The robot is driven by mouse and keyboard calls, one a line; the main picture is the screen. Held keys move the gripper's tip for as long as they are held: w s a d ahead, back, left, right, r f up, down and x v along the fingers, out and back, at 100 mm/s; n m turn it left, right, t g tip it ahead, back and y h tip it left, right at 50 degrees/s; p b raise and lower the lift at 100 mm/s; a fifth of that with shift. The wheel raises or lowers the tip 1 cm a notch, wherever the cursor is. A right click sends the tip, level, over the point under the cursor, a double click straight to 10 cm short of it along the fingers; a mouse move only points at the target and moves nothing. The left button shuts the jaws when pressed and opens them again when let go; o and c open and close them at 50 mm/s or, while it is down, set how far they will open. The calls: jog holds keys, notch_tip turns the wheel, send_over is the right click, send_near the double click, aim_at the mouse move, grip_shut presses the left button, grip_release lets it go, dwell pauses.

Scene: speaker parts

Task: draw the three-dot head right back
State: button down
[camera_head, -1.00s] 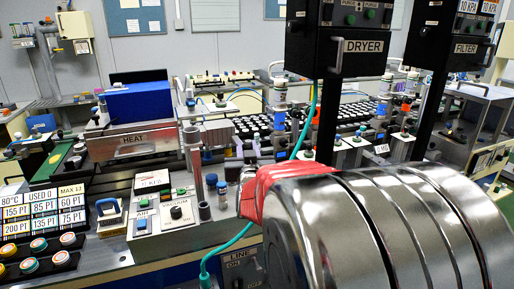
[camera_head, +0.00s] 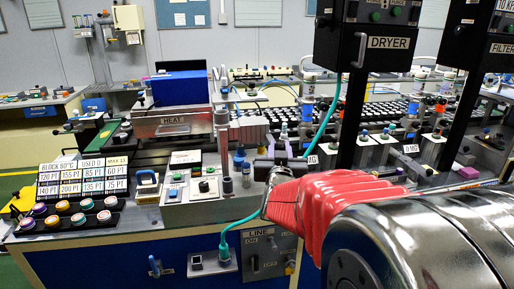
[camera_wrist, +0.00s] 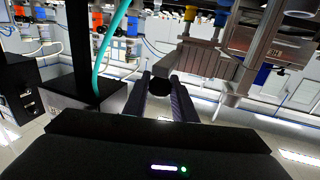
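My gripper (camera_head: 282,150) shows small and dark beyond my red arm sleeve in the head view, above the bench near the small glass tubes. In the wrist view its two dark fingers (camera_wrist: 161,97) stand apart, with a gap between them. A dark rounded part shows near their tips; I cannot tell whether they touch it. I cannot make out a head marked with three dots in either view. Coloured heads hang at the top of the wrist view, a blue one (camera_wrist: 222,17) and a yellow one (camera_wrist: 190,13), too small to read any dots.
The DRYER box (camera_head: 381,42) on a black post stands right of my gripper, with a teal hose (camera_head: 324,122) beside it. The HEAT block (camera_head: 172,122) and control box (camera_head: 200,190) are left. Racks of dark vials (camera_head: 375,113) lie behind. A LINE panel (camera_head: 268,255) is below.

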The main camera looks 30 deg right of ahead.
jog(key=shift+s+f, duration=0.15)
jog(key=c, duration=1.7)
grip_release()
jog(key=shift+s, duration=0.1)
jog(key=shift+c, duration=0.2)
jog(key=shift+o, duration=1.4)
jog(key=shift+a, duration=0.2)
